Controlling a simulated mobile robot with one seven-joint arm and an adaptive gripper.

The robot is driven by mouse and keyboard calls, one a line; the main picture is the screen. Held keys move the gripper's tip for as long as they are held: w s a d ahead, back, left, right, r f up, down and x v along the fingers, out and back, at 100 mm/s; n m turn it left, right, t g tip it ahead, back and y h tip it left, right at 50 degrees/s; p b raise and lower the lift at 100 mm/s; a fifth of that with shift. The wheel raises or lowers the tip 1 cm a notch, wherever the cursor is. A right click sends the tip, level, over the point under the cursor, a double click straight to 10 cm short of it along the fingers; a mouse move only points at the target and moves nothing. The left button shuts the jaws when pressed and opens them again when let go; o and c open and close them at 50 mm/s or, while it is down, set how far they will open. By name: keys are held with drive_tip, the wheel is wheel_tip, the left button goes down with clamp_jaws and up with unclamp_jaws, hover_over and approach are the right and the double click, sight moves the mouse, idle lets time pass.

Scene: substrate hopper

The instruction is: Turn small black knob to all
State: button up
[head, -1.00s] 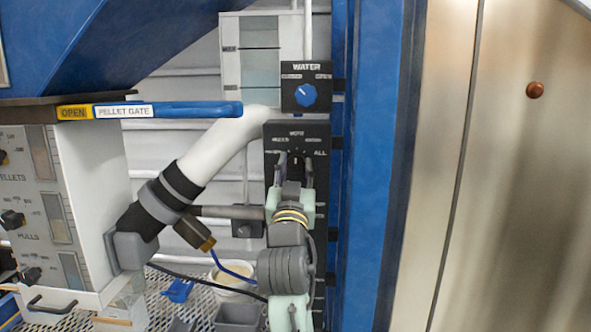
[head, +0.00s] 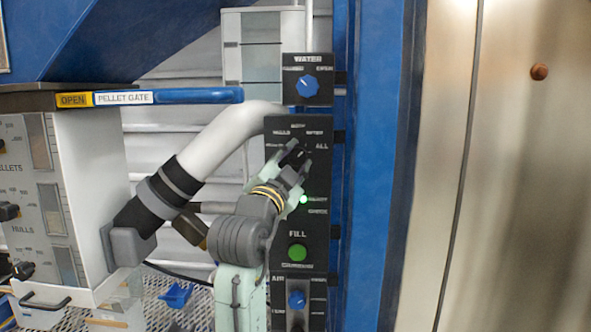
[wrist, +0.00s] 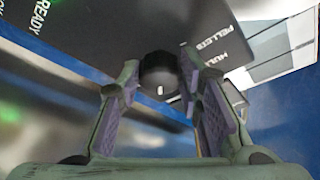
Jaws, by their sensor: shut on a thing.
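The small black knob (head: 300,149) sits on the upper part of a black panel (head: 319,233), with labels around it and ALL at its right. My gripper (head: 297,160) is at the knob and reaches up to it from the lower left, with its fingers tilted up and right. In the wrist view the dark round knob (wrist: 158,72) with a white mark sits between the two fingers of my gripper (wrist: 160,88), which is shut on it. The fingers partly hide the knob in the head view, so its exact setting cannot be read there.
A blue WATER knob (head: 307,86) is just above the panel. A lit green READY light (head: 304,199) and a green FILL button (head: 298,252) are below. The blue pellet gate lever (head: 198,96) and a white pipe (head: 222,145) lie left; a blue post (head: 365,190) stands right.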

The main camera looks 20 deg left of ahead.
drive_tip(key=m+g+h+b, duration=0.1)
drive_tip(key=m, duration=0.4)
drive_tip(key=shift+a+r, duration=0.1)
drive_tip(key=shift+a, duration=0.05)
drive_tip(key=shift+r+m+g+h, duration=0.1)
drive_tip(key=shift+m+g+h, duration=0.55)
drive_tip(key=shift+m, duration=1.05)
drive_tip(key=shift+g, duration=0.25)
drive_tip(key=o, duration=1.2)
drive_tip(key=shift+c, duration=0.2)
drive_tip(key=s+a, duration=0.1)
drive_tip(key=s, duration=1.1)
drive_tip(key=shift+f, duration=0.3)
drive_tip(key=shift+a, duration=0.1)
